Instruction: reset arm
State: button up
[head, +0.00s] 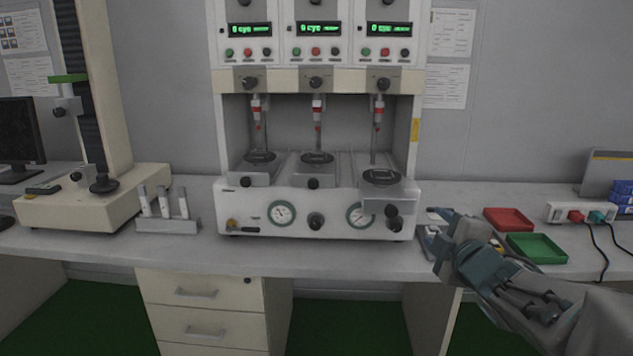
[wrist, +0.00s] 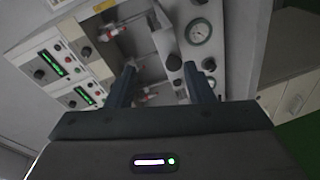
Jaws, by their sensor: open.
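My gripper (head: 436,228) is at the right of the bench in the head view, in front of the right end of the test machine. In the wrist view my gripper (wrist: 160,85) shows its two fingers apart, with nothing between them. The test machine (head: 232,206) has three stations, each with a green display, buttons and a vertical rod above a dark round plate. It also shows tilted in the wrist view (wrist: 185,15), beyond the fingers. My arm reaches in from the lower right and hides part of the bench.
A red tray (head: 508,220) and a green tray (head: 536,248) lie right of the machine, near my gripper. A white box with cables (head: 580,212) is farther right. A rack with several tubes (head: 168,226) and a column stand (head: 90,208) are at left.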

jog(key=s+a+r+m+g+p, duration=0.1)
jog(key=s+a+m+g+p, duration=0.4)
jog(key=s, duration=0.5)
jog(key=s+a+r+m+g+p, duration=0.2)
jog(key=s+a+m+g+p, duration=0.4)
jog(key=p, duration=0.6)
jog(key=s+m+g, duration=0.2)
jog(key=s+m, duration=0.1)
jog(key=m, duration=0.1)
jog(key=shift+s+a+m+g+h, duration=0.2)
jog(key=shift+s+m+g+h, duration=0.1)
jog(key=shift+s+g, duration=0.1)
